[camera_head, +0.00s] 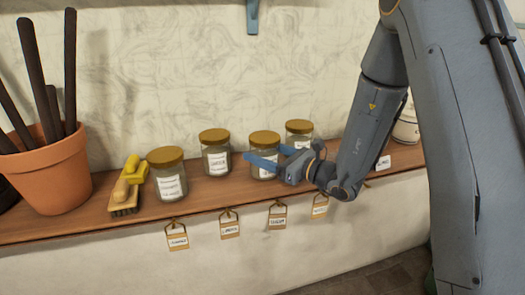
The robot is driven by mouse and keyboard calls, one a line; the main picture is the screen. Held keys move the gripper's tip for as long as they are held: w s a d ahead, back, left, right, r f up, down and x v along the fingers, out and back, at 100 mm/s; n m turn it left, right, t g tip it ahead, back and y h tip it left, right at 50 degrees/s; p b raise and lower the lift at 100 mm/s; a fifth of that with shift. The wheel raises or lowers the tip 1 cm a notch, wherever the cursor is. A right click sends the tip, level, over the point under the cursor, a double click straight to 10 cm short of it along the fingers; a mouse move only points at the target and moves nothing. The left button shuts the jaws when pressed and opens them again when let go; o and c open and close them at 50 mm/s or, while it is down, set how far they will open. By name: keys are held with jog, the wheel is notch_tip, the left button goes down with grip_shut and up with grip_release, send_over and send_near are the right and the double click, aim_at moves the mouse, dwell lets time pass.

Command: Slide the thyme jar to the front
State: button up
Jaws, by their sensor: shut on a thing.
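Several glass jars with gold lids stand in a row on the wooden shelf (105,222) in the head view. The label print is too small to read surely, so I cannot tell which is thyme. My gripper (275,158) reaches in from the right with its blue fingers pointing left. It is shut on the third jar from the left (264,141), one finger across its front. The jar is upright and appears to be on the shelf. The fourth jar (299,130) stands just behind and right of it, partly hidden by my gripper.
The first jar (169,177) and second jar (215,155) stand to the left. Brushes (128,188) and a terracotta pot (50,170) of dark rods are further left. Small tags (229,224) hang along the front edge. A white container (406,125) stands behind my arm.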

aim_at(265, 156)
jog(key=shift+s+d, duration=0.2)
jog(key=shift+s, duration=0.4)
jog(key=shift+s+d, duration=0.15)
jog(key=shift+s, duration=0.45)
jog(key=o, duration=1.4)
